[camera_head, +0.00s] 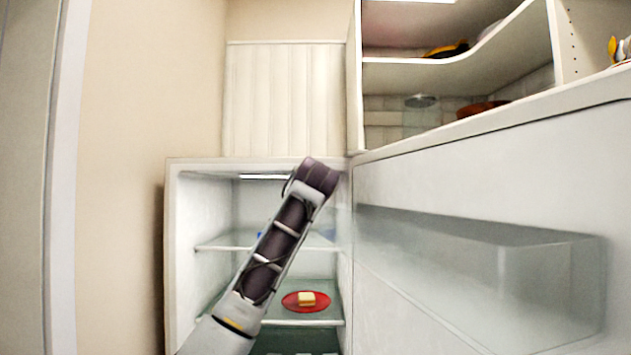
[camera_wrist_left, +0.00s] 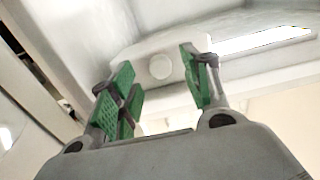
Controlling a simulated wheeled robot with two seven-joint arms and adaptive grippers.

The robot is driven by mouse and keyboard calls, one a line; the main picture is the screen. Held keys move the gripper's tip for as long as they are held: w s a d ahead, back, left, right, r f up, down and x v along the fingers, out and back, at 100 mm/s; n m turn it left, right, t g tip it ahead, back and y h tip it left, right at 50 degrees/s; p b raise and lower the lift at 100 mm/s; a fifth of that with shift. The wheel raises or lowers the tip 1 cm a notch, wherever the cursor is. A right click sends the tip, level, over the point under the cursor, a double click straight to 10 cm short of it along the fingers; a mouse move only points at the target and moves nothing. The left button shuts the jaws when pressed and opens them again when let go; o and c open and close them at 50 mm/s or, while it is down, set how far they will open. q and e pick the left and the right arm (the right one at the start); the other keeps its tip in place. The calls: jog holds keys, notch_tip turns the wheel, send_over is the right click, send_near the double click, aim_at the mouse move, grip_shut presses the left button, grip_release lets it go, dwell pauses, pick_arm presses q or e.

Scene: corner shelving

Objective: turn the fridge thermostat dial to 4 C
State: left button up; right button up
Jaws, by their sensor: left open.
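The thermostat dial (camera_wrist_left: 160,67) is a small round white knob on a pale housing (camera_wrist_left: 185,42) at the fridge ceiling, seen in the left wrist view. My left gripper (camera_wrist_left: 157,62) is open, with green finger pads on either side of the dial in the picture. I cannot tell whether the pads touch it. No scale or number is readable on the dial. In the head view my left arm reaches up into the open fridge (camera_head: 200,205). The gripper and dial are hidden there behind my arm. My right gripper is not in view.
The open fridge door (camera_head: 440,190) with a clear bin (camera_head: 545,290) fills the right. Below my arm, a red plate (camera_head: 290,304) holding a yellow block (camera_head: 306,298) sits on a glass shelf. A lit strip (camera_wrist_left: 262,42) runs along the ceiling. Corner shelving (camera_head: 460,72) stands above.

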pick_arm(q)
jog(key=shift+w+p, duration=0.4)
jog(key=shift+w, duration=0.6)
grip_shut()
